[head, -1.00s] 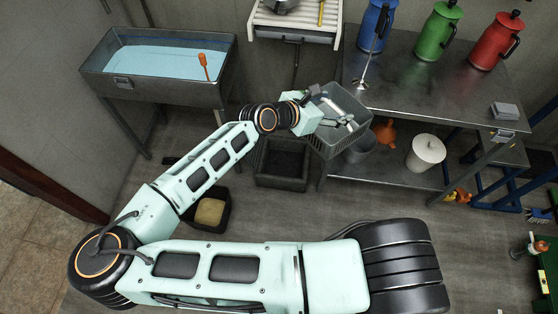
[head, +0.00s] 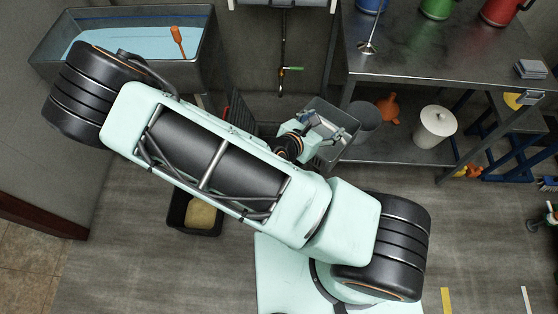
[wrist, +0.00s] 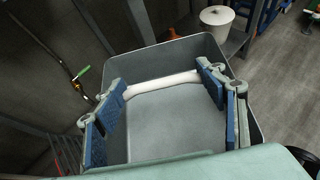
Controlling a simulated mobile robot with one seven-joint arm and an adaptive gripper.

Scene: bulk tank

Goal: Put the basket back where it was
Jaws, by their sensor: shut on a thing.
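The grey basket (head: 336,106) is in my gripper (head: 330,130), in front of the left end of the metal table in the head view. In the wrist view I look into the open basket (wrist: 175,125), which looks empty apart from a white bar across it. The blue-padded fingers of my gripper (wrist: 163,85) reach inside the basket, with the white bar between them. My gripper is shut on the basket. The basket's underside is hidden, so I cannot tell whether it touches anything below.
The metal table (head: 430,55) bears several coloured jugs. Its lower shelf holds a white lidded bucket (head: 434,126), a grey bucket (head: 366,122) and an orange item (head: 388,107). A water-filled sink (head: 205,50) is at the left. A black bin (head: 190,222) stands on the floor.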

